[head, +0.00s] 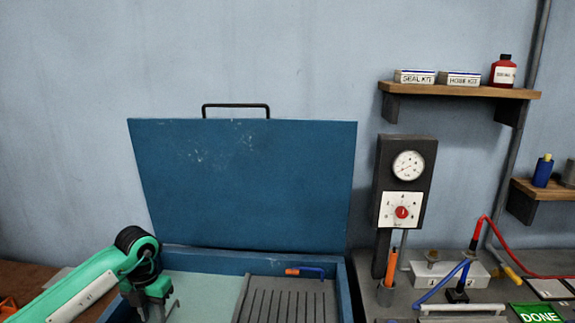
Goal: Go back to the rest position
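My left gripper (156,307) is at the lower left, at the end of the green arm coming in from the left. It points down over the left part of the open blue box (343,290). Its fingertips are small and close to the frame's lower edge, so I cannot tell whether they are apart or hold anything. My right gripper is not in view.
The blue lid (245,185) stands raised behind the box. A grooved grey tray (285,300) holds a tool with an orange end (292,271). At right are a gauge panel (405,180), red and blue hoses, a green DONE card (537,313) and shelves.

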